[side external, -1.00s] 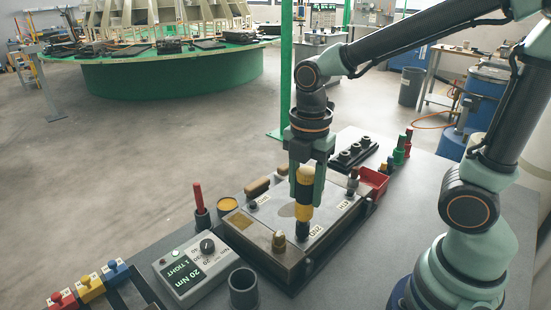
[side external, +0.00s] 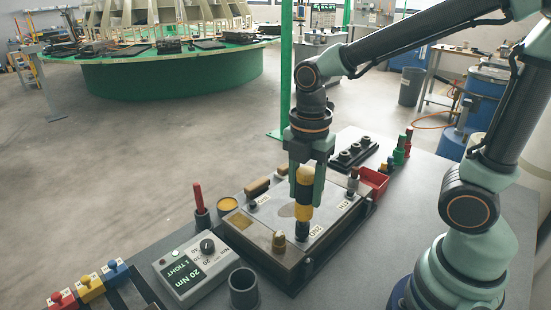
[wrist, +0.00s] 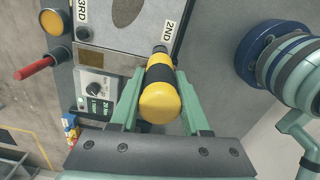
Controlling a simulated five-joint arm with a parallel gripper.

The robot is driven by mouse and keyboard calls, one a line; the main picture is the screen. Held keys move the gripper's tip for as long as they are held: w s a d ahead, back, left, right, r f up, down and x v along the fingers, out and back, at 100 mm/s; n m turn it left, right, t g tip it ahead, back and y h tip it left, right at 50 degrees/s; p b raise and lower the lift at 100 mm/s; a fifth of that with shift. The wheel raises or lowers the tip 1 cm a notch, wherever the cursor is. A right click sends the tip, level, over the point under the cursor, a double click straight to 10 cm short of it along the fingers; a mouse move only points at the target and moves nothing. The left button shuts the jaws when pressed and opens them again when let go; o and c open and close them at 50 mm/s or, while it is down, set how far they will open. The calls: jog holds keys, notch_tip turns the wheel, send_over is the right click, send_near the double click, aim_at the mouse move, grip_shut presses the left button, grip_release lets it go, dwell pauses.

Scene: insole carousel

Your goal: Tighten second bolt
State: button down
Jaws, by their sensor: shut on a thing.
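My gripper (side external: 306,185) is shut on a yellow and black driver (side external: 304,203), which stands upright between its green fingers. The driver also shows in the wrist view (wrist: 160,98). Its black socket end is down at the plate corner by the label "2ND" (wrist: 169,30) and covers whatever bolt is under it. The metal mould plate (side external: 262,222) lies on the bench with labelled corners. A brass-coloured fitting (side external: 279,240) stands on its near edge. The torque box (side external: 193,268) reads "20 Nm" and "1 TIGHT".
A red driver in a holder (side external: 199,198), a yellow-topped pot (side external: 227,205) and a dark empty cup (side external: 243,288) stand around the plate. A red bin (side external: 373,183) and a black rack (side external: 354,152) are behind it. Coloured clamps (side external: 90,286) lie front left.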

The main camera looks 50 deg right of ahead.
aim_at(307, 170)
jog(key=shift+f, duration=0.95)
dwell(2.4)
dwell(0.4)
jog(key=shift+r, duration=2.85)
